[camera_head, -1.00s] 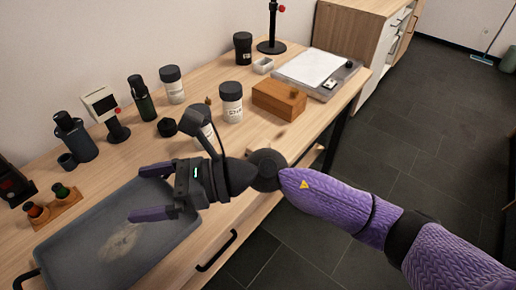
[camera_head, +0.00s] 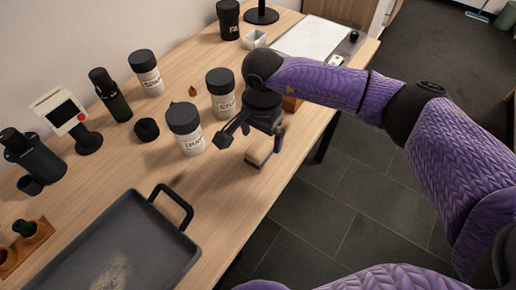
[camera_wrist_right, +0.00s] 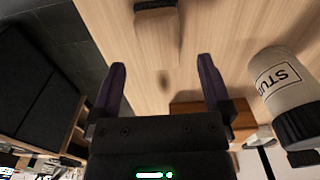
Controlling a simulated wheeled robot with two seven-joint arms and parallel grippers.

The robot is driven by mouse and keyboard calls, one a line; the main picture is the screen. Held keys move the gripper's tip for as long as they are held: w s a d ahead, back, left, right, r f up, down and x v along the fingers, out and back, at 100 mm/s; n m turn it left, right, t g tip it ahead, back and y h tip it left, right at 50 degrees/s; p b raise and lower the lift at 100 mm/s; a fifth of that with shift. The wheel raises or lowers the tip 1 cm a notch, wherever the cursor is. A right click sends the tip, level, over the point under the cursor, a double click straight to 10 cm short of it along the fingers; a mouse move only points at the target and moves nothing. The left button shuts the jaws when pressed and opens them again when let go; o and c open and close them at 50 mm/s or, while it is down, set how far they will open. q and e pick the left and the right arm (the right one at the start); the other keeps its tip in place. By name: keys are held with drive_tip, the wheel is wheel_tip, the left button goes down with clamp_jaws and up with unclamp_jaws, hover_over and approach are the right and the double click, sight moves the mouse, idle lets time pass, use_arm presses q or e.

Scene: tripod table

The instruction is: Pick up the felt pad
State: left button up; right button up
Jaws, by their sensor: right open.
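A small block with a tan side, which looks like the felt pad (camera_head: 260,153), lies on the table near its front edge. My right gripper (camera_head: 264,134) is open and points down above the table, close to the pad. In the right wrist view its two fingers (camera_wrist_right: 161,66) are apart with only bare table between them, and the pad lies beyond the tips. My left gripper is not in view.
White jars with dark lids, one (camera_head: 187,130) left of my right gripper and another (camera_head: 221,95) behind it, stand close by. A wooden box (camera_wrist_right: 198,108) is partly hidden by my arm in the head view. A grey tray (camera_head: 177,240) with a handle lies at front left.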

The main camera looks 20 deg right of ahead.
sight(260, 147)
drive_tip(key=f, duration=0.1)
drive_tip(key=f+b, duration=0.1)
drive_tip(key=f, duration=0.2)
drive_tip(key=shift+s+a+f, duration=0.25)
drive_tip(key=shift+s+f, duration=0.05)
drive_tip(key=shift+r, duration=0.15)
drive_tip(key=c, duration=1.3)
wheel_tip(260, 147, up, 10)
drive_tip(key=p, duration=0.3)
drive_tip(key=shift+w+f, duration=0.1)
drive_tip(key=shift+f, duration=0.1)
drive_tip(key=shift+r, duration=0.25)
